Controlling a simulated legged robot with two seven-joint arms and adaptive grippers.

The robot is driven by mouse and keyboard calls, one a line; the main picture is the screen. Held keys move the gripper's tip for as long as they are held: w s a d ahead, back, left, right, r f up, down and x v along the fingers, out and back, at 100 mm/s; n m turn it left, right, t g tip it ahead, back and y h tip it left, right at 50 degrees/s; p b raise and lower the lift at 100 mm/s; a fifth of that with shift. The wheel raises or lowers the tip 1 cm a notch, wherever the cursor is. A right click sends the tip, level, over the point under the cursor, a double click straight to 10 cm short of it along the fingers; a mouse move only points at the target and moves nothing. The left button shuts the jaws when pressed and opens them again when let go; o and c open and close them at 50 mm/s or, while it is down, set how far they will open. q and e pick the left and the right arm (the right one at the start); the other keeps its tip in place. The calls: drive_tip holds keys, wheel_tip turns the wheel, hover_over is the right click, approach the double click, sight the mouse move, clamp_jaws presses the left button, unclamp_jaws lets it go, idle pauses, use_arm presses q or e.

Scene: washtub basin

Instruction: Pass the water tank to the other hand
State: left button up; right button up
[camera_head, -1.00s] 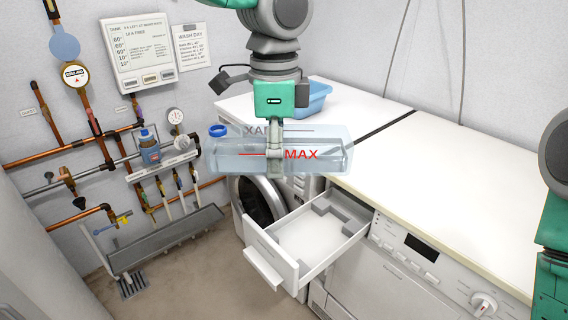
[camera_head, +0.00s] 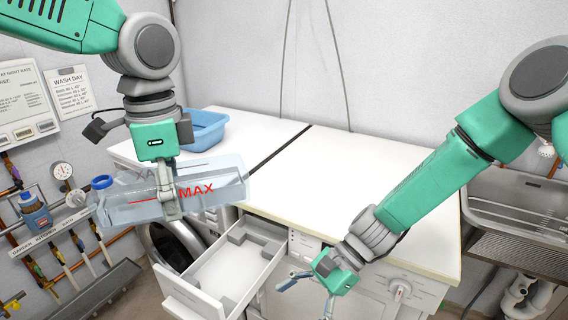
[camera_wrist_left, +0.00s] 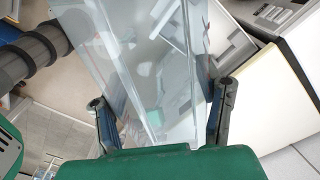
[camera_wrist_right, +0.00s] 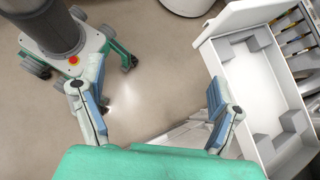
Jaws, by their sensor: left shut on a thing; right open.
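The water tank (camera_head: 218,178) is a clear, bluish box with a blue cap at its left end and red MAX lettering. My left gripper (camera_head: 170,208) is shut on the water tank around its middle and holds it in the air, above and left of the open drawer. In the left wrist view the tank (camera_wrist_left: 150,60) lies between the two fingers. My right gripper (camera_head: 308,290) is open and empty, in front of the machine and right of the drawer. In the right wrist view its fingers (camera_wrist_right: 155,105) are wide apart, with only floor between them.
The open white drawer (camera_head: 225,275) juts out below the tank. A white worktop (camera_head: 330,190) holds a blue basin (camera_head: 205,128) at the back left. Pipes and a gauge (camera_head: 62,171) line the left wall. A metal sink (camera_head: 515,205) stands at the right.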

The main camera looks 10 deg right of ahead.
use_arm(q)
drive_tip(key=shift+d+r, duration=0.1)
drive_tip(key=shift+d, duration=0.05)
use_arm(e)
drive_tip(key=w+a+r+m+y, duration=0.2)
drive_tip(key=w+r+y, duration=0.4)
drive_tip(key=r, duration=0.8)
drive_tip(key=g+y, duration=0.1)
drive_tip(key=y, duration=0.1)
approach(213, 177)
drive_tip(key=w+d+f, duration=0.1)
drive_tip(key=w+f, duration=0.2)
drive_tip(key=w, duration=0.1)
drive_tip(key=x, duration=1.1)
drive_tip(key=shift+s+a+r, duration=0.1)
drive_tip(key=shift+a+r, duration=0.15)
drive_tip(key=shift+a, duration=0.05)
use_arm(q)
drive_tip(key=shift+d, duration=0.15)
use_arm(e)
drive_tip(key=c, duration=1.6)
use_arm(q)
drive_tip(key=o, duration=1.8)
drive_tip(key=shift+c, duration=0.2)
use_arm(e)
drive_tip(key=shift+r, duration=0.15)
drive_tip(key=shift+c, duration=0.2)
